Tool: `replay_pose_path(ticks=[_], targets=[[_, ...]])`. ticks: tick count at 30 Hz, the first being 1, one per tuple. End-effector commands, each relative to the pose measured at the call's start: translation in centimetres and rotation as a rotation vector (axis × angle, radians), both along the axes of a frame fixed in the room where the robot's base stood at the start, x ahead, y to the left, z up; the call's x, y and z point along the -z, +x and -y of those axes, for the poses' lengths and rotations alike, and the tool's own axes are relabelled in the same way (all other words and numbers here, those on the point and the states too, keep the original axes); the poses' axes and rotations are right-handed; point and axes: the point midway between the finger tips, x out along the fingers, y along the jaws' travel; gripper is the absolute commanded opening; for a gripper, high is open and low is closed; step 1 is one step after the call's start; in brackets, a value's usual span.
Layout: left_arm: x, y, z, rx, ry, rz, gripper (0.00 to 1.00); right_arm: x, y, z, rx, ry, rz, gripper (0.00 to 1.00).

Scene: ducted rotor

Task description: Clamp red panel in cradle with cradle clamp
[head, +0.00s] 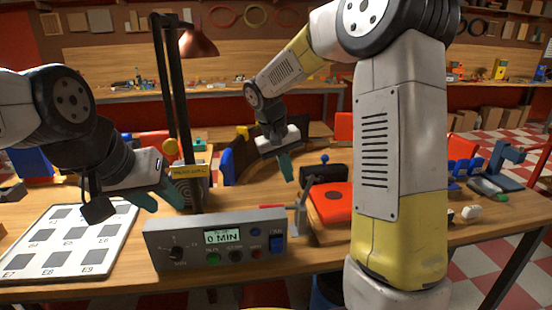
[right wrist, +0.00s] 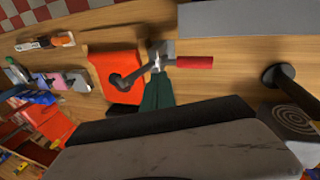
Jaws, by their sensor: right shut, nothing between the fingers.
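The red panel (head: 333,205) lies flat on the wooden cradle (head: 326,234), right of the timer box; it also shows in the right wrist view (right wrist: 104,66). The cradle clamp (head: 301,212) stands at the panel's left edge. In the right wrist view its red handle (right wrist: 194,62) points away from the panel and its dark arm (right wrist: 131,78) appears over the panel; contact cannot be told. My right gripper (head: 286,168) is shut and empty above and behind the clamp; its green fingers (right wrist: 158,92) show near the clamp. My left gripper (head: 160,192) hangs above the table near the white sheet, its opening unclear.
A timer box (head: 217,242) reading 0 MIN stands at the table's front. A white marked board (head: 75,237) lies at left. A dark block with a blue knob (head: 324,159) stands behind the panel. A lamp post (head: 180,120) rises between my arms.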

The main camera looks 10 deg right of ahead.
Motion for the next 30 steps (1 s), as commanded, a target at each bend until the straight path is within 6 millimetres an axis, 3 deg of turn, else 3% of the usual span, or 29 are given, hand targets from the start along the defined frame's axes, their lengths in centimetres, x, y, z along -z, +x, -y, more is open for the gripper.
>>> replay_pose_path(ticks=[3,12,30], targets=[[0.0,0.0,0.0,0.000,0.000,0.000,0.36,2.2,0.2,0.8,0.002,0.000,-0.003,0.00],[0.0,0.0,0.0,0.000,0.000,0.000,0.36,2.8,1.0,4.0,0.001,0.000,0.001,0.00],[0.0,0.0,0.0,0.000,0.000,0.000,0.36,2.8,1.1,4.7,0.002,0.026,0.000,0.00]])
